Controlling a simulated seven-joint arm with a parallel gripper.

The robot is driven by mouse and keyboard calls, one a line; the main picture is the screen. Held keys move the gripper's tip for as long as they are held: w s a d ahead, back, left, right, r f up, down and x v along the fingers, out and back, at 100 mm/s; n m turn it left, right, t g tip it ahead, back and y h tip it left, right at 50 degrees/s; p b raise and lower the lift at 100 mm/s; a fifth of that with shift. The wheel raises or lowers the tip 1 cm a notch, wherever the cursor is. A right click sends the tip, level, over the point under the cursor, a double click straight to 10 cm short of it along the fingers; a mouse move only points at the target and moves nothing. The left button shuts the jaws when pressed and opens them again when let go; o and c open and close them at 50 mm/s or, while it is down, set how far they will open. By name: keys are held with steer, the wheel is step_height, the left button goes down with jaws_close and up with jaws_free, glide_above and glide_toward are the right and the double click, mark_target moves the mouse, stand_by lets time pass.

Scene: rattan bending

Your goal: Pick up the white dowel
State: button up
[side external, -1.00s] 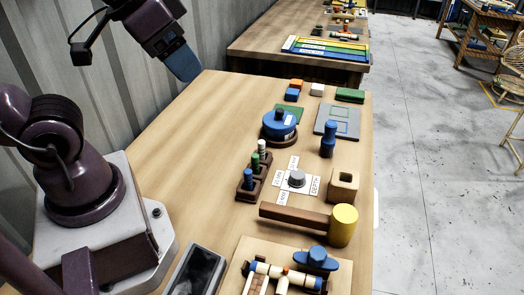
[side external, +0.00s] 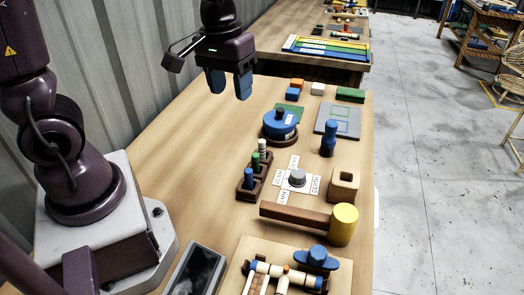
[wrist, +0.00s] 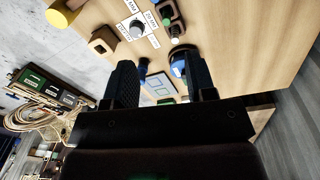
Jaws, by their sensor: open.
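The white dowel (side external: 262,147) stands upright in the far end of a dark stepped rack (side external: 247,193), behind a green and a blue dowel. In the wrist view, a pale peg end that looks like the white dowel (wrist: 175,38) shows beyond my fingers. My gripper (side external: 230,90) is open and empty, with blue fingers pointing down. In the side view it hangs above the table, up and left of the dowel and apart from it. My gripper also shows in the wrist view (wrist: 162,82), its two dark fingers spread.
A blue round piece on a brown base (side external: 280,128) stands close behind the rack. A dial with label cards (side external: 297,180) lies to its right. A mallet (side external: 300,217) lies in front. The table's left side is clear.

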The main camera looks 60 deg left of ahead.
mark_target(262, 141)
steer(key=w+a+f+n+g, duration=0.1)
steer(key=w+a+f+n, duration=0.3)
steer(key=n, duration=0.5)
steer(key=w+a+f+n, duration=0.2)
steer(key=w+f+n, duration=0.4)
steer(key=n, duration=0.2)
steer(key=shift+n, duration=0.3)
step_height(262, 141, down, 8)
steer(key=shift+w+d+r, duration=0.1)
steer(key=shift+r, duration=0.05)
steer(key=f, duration=0.5)
steer(key=shift+a, duration=0.2)
jaws_close()
